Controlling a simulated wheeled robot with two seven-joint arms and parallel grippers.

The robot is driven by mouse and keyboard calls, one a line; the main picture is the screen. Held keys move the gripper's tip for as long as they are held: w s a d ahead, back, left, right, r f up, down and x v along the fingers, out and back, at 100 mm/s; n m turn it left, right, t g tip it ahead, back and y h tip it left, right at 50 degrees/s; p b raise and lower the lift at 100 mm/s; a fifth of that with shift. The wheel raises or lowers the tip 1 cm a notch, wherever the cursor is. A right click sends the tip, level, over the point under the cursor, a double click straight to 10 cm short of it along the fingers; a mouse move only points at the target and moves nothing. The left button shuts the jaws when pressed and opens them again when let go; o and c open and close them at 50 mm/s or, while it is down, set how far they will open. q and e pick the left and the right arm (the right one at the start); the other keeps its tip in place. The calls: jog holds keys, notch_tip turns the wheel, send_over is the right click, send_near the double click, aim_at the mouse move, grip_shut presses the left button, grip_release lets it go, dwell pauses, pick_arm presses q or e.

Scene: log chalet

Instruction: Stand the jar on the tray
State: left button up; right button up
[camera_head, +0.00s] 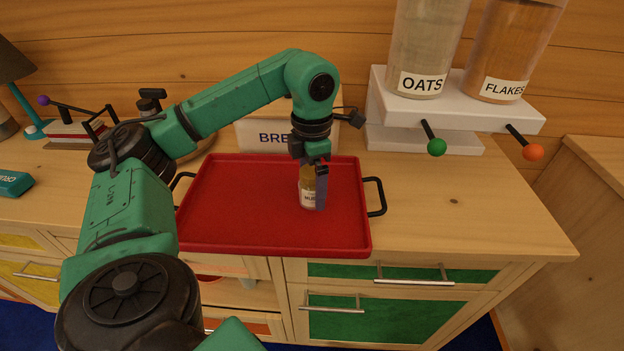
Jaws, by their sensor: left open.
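The jar (308,197), small with a white label and amber contents, appears upright on the red tray (240,215), right of the tray's middle. My left gripper (314,196) points down at the jar from above, its fingers beside the jar. The gripper is open and its finger partly hides the jar's right side. Whether the fingers touch the jar I cannot tell. The tray lies on the wooden counter and has black handles at both ends. My right gripper is not in view.
Dispensers labelled OATS (420,82) and FLAKES (502,88) stand on a white stand (460,112) at the back right. A sign (255,136) stands behind the tray. A lamp (14,66) is at the far left. The counter right of the tray (450,205) is clear.

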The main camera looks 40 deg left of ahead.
aim_at(312, 170)
pick_arm(q)
notch_tip(312, 170, up, 6)
jog(key=shift+r+p, duration=0.15)
jog(key=shift+p, duration=0.35)
notch_tip(312, 170, up, 6)
jog(key=p, duration=0.5)
